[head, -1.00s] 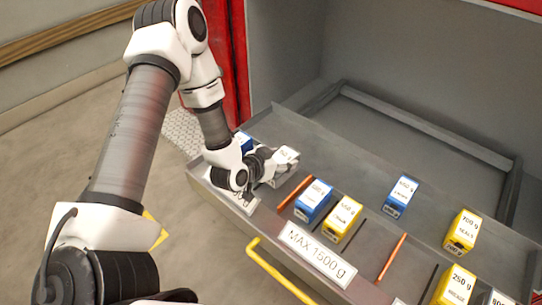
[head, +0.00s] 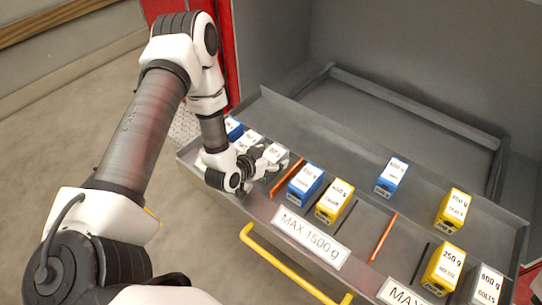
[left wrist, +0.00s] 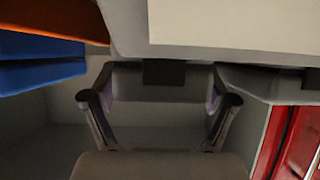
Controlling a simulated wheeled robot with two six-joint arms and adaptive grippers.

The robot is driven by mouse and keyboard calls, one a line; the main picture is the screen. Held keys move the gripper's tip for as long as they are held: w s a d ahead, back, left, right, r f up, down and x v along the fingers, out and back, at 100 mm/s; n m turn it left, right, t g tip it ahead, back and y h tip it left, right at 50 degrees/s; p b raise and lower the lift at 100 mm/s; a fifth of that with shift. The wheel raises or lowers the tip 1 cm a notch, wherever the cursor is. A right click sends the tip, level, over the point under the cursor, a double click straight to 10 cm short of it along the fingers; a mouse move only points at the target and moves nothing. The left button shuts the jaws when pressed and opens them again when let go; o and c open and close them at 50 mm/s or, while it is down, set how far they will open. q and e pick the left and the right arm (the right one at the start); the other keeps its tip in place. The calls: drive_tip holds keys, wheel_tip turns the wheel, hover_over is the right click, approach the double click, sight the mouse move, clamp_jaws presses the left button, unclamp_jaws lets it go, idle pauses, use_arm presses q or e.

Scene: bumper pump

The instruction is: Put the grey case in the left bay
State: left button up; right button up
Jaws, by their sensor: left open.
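A grey case with a white label (head: 275,153) stands in the left bay of the drawer (head: 268,115), left of an orange divider (head: 287,178). My left gripper (head: 258,168) is open right beside this case, partly covering it; I cannot tell whether they touch. In the left wrist view, the open fingers (left wrist: 160,102) show below a large pale-labelled box face (left wrist: 235,22), which looks like the case close up. Another white-labelled case (head: 248,139) and a blue box (head: 233,128) stand farther left in the same bay. My right gripper is out of view.
The middle bay holds a blue box (head: 305,184), a yellow box (head: 334,201) and another blue box (head: 391,175). A second orange divider (head: 383,237) bounds it. Yellow boxes (head: 453,210) and a grey bolts case (head: 487,285) stand farther right. A yellow handle (head: 285,262) runs along the front.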

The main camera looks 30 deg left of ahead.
use_arm(q)
drive_tip(key=shift+s+r, duration=0.15)
drive_tip(key=shift+r, duration=0.1)
drive_tip(key=v, duration=1.1)
drive_tip(key=shift+a+r+p, duration=0.1)
drive_tip(key=shift+a+p, duration=0.05)
drive_tip(key=shift+p, duration=0.2)
drive_tip(key=shift+s+r, duration=0.15)
drive_tip(key=shift+s, duration=0.15)
drive_tip(key=shift+w, duration=0.1)
